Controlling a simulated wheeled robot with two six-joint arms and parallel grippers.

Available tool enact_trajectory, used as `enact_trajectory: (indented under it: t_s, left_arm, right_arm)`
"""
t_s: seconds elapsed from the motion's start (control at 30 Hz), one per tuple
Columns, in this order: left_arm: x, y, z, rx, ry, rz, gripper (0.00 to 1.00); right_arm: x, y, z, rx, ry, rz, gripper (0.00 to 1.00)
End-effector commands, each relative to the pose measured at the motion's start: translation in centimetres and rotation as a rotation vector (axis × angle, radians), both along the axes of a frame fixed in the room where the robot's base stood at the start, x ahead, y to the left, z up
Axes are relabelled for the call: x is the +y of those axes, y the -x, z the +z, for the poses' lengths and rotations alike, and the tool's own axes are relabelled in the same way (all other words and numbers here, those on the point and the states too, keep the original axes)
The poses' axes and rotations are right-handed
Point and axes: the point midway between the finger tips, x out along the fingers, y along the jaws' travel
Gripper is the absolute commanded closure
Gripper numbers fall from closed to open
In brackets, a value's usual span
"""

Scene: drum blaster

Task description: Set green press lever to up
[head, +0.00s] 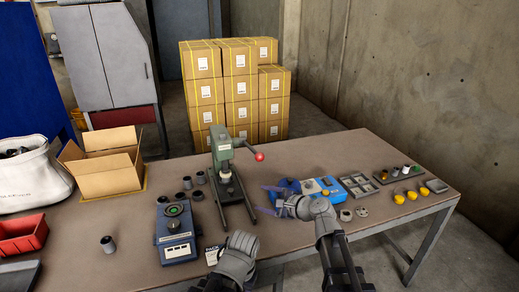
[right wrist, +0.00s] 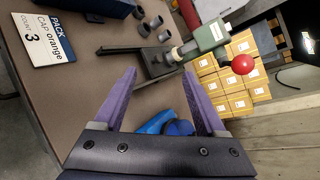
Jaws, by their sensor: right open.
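The green press (head: 222,160) stands upright on a dark base in the middle of the table. Its short lever ends in a red ball knob (head: 259,156) and slants a little down to the right from the press head. In the right wrist view the press head (right wrist: 212,36) and red knob (right wrist: 243,64) lie beyond my fingertips. My right gripper (head: 266,199) is open and empty, to the right of the press and below the knob in the picture. It touches neither. Its two purple fingers are spread in the right wrist view (right wrist: 163,85). My left gripper's fingers do not show.
A blue device (head: 175,235) and several grey cups stand left of the press. A blue fixture (head: 310,187), grey trays (head: 357,186) and yellow caps (head: 399,199) lie to the right. A cardboard box (head: 105,165) stands at the left. Stacked cartons (head: 240,90) stand behind the table.

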Motion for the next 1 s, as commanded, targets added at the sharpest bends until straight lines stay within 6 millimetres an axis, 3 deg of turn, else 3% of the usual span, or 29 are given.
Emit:
enact_trajectory:
  t_s: [0.03, 0.1, 0.2, 0.33, 0.73, 1.0]
  left_arm:
    - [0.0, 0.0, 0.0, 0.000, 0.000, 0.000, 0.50]
    - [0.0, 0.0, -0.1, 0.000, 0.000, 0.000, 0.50]
    - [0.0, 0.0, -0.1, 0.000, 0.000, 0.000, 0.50]
    - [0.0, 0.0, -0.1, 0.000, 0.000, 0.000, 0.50]
    - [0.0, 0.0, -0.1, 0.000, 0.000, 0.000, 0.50]
    - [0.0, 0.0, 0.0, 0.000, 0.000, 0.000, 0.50]
  right_arm:
    - [-0.1, -1.9, 1.7, 0.037, -0.153, -0.078, 0.27]
    - [-0.5, -3.6, 3.8, 0.095, -0.357, -0.171, 0.27]
    - [-1.3, -5.4, 5.9, 0.167, -0.591, -0.265, 0.27]
    - [-2.2, -6.7, 7.3, 0.229, -0.774, -0.331, 0.27]
    - [-2.1, -7.7, 7.8, 0.253, -0.839, -0.351, 0.27]
    - [-0.1, -10.8, 7.8, 0.253, -0.837, -0.349, 0.27]
